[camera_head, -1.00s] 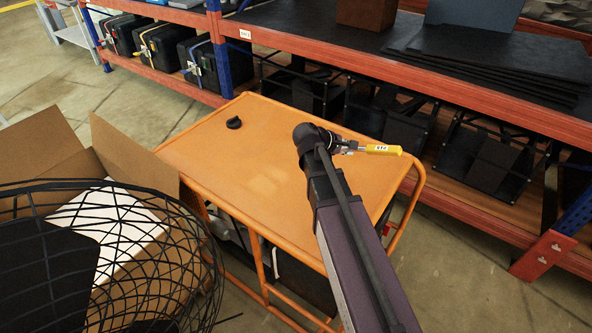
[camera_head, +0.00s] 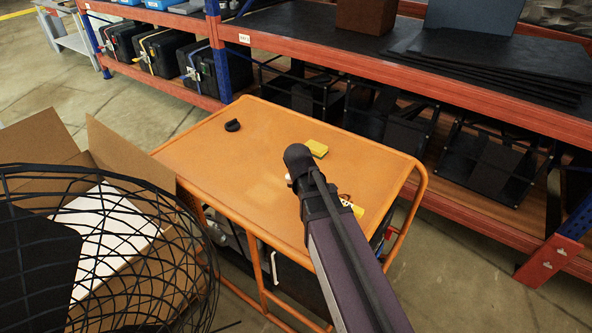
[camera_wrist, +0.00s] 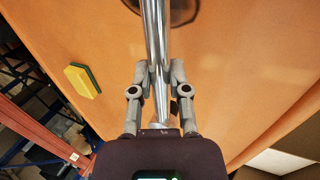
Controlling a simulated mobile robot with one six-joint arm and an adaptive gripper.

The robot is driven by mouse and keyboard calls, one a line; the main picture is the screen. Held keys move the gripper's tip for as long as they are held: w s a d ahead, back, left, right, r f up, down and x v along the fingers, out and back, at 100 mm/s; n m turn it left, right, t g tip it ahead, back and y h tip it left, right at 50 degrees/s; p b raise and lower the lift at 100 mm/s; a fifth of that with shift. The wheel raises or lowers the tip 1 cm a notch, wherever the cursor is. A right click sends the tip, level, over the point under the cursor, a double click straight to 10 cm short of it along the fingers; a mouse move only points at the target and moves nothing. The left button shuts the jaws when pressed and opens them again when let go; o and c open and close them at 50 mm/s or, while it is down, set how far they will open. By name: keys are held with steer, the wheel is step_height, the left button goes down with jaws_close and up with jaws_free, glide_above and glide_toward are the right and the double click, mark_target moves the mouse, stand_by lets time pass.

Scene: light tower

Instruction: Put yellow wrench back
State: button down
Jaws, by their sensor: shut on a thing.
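The yellow wrench shows in the head view as a short piece of yellow handle (camera_head: 351,208) sticking out to the right of my arm, over the orange cart top (camera_head: 255,185). In the wrist view a shiny metal shaft (camera_wrist: 155,35) runs up from between the fingers of my gripper (camera_wrist: 158,78), which are closed on it. My arm hides most of the wrench in the head view. Whether the wrench touches the cart top I cannot tell.
A yellow sponge-like block (camera_head: 317,148), also in the wrist view (camera_wrist: 82,80), and a black curved item (camera_head: 232,125) lie on the cart. A cardboard box (camera_head: 130,150) and wire basket (camera_head: 120,260) stand left. An orange shelf rack (camera_head: 480,90) runs behind.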

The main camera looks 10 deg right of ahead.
steer(key=shift+w, duration=0.1)
steer(key=w, duration=0.5)
steer(key=w+a+f+b, duration=0.1)
steer(key=w, duration=1)
steer(key=shift+a+f, duration=0.2)
steer(key=shift+a, duration=0.05)
steer(key=shift+s+f+b, duration=0.1)
steer(key=shift+f+b, duration=0.05)
steer(key=shift+b, duration=0.25)
steer(key=shift+f+b, duration=1.65)
steer(key=shift+f, duration=0.1)
steer(key=c, duration=0.6)
jaws_free()
